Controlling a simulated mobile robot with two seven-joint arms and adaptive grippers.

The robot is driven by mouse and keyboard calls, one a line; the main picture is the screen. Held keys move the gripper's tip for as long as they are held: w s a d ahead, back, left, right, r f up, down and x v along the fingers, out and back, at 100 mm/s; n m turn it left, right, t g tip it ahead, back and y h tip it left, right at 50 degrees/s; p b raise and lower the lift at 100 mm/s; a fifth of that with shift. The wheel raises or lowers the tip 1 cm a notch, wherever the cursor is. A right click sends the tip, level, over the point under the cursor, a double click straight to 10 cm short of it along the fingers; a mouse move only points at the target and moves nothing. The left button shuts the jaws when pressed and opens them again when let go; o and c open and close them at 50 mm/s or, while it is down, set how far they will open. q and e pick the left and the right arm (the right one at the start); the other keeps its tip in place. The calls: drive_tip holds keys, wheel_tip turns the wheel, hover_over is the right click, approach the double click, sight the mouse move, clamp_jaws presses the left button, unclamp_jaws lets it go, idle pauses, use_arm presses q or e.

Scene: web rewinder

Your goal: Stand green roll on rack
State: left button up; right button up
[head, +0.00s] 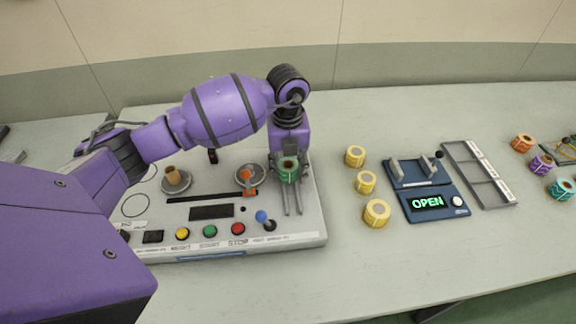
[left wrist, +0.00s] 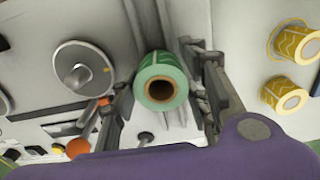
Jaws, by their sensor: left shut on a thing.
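The green roll (head: 288,170) is between the fingers of my left gripper (head: 289,161), at the right part of the rewinder. In the left wrist view the green roll (left wrist: 160,80) shows its brown core end, with a finger on each side of it. My left gripper is shut on the roll. Two thin metal rails show just below the roll in the head view; I cannot tell whether it touches them. A grey rack (head: 480,173) with several open compartments and a labelled edge lies at the right; its compartments look empty. My right gripper is not in view.
The rewinder panel (head: 295,239) carries buttons, a small lever and two spindle discs; a brown core (head: 172,175) stands on the left disc. Several yellow rolls (head: 365,183) and a blue device (head: 427,190) reading OPEN stand between rewinder and rack. Other coloured rolls (head: 542,163) are at far right.

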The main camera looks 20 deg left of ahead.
use_arm(q)
drive_tip(key=o, duration=1.2)
drive_tip(key=shift+f, duration=0.1)
wheel_tip(320, 180, up, 12)
drive_tip(key=shift+r, duration=0.25)
